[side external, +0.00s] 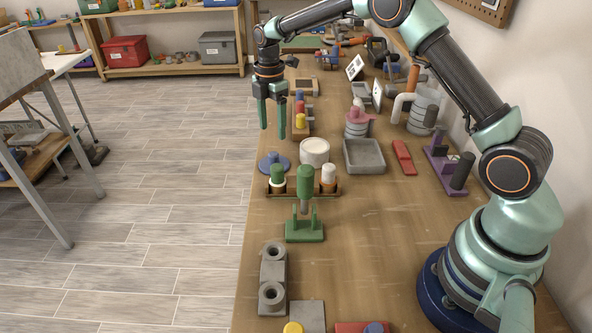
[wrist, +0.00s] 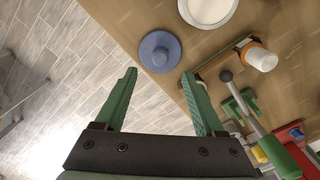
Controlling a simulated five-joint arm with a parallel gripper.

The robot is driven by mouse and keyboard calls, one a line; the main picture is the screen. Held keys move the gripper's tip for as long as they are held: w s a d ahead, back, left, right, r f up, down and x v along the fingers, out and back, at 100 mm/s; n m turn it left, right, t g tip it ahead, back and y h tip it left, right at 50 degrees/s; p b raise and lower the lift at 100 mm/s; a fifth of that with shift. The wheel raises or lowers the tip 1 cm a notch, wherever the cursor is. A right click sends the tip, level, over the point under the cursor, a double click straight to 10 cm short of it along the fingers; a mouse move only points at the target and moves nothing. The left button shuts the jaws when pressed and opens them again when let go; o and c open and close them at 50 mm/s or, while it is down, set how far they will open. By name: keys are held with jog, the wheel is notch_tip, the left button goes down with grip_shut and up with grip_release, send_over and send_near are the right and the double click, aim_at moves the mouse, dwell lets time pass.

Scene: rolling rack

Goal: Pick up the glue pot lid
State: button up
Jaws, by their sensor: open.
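The glue pot lid appears to be the blue disc with a round knob (side external: 274,165), lying near the left edge of the workbench. In the wrist view the blue lid (wrist: 160,52) lies just beyond the fingertips, lined up with the gap between them. A round pale pot (side external: 315,152) stands right beside the lid; it is partly cut off at the top of the wrist view (wrist: 208,10). My gripper (side external: 273,133) points down, open and empty, above the bench's left edge. Its two green fingers (wrist: 159,73) are apart from the lid.
A rack with green and white handled tools (side external: 328,190) stands close in front of the lid. A grey tray (side external: 364,170) and a pink pot (side external: 357,133) are to the right. A green stand (side external: 304,233) is nearer the camera. Bare floor lies left of the bench.

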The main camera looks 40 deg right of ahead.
aim_at(274, 153)
notch_tip(274, 153, down, 8)
jog(key=shift+f, duration=0.25)
dwell(0.4)
grip_shut()
